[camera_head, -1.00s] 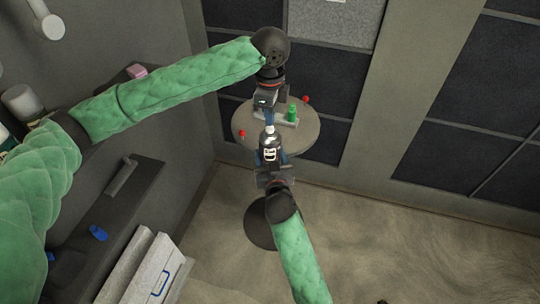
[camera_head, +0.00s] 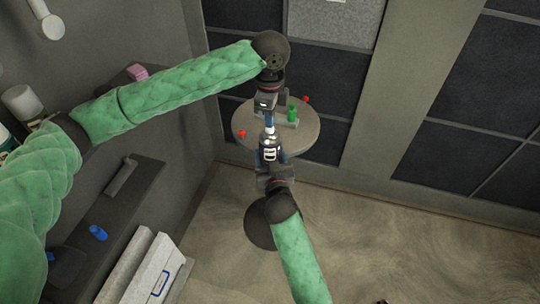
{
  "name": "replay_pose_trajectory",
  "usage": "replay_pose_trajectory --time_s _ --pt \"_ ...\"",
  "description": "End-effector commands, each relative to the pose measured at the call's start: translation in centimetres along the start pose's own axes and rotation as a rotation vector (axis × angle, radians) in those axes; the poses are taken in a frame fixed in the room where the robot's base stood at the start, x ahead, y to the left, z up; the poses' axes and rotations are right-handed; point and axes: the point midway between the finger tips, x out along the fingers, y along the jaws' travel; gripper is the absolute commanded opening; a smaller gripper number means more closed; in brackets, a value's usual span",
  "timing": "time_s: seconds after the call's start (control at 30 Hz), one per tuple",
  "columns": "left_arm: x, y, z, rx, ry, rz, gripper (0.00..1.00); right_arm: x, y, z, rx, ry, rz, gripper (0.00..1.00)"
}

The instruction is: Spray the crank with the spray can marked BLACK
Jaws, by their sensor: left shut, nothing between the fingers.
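A dark spray can (camera_head: 269,146) with a white top and a pale label stands upright between the blue fingers of my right gripper (camera_head: 270,158), which is closed on it. The label is too small to read. My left gripper (camera_head: 269,119) is shut and empty, its fingertips at or just above the can's top; I cannot tell whether they touch. Beyond them, a small green object (camera_head: 292,111) on a grey base stands on the round table (camera_head: 306,139). I cannot tell whether this is the crank; my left gripper partly hides that area.
Two red knobs sit at the table's edge, one at left (camera_head: 242,133) and one at right (camera_head: 306,99). A dark shelf (camera_head: 120,205) with a blue item (camera_head: 98,232) runs along the left wall. The floor at right is clear.

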Motion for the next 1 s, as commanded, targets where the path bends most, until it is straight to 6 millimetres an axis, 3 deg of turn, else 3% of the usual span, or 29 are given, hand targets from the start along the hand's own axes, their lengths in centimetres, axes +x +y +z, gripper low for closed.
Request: replay_pose_trajectory --time_s 1.0 --pt "1.4 0.0 0.0 0.000 -0.001 0.000 0.00 0.0 0.0 -0.2 0.000 0.004 -0.001 0.32"
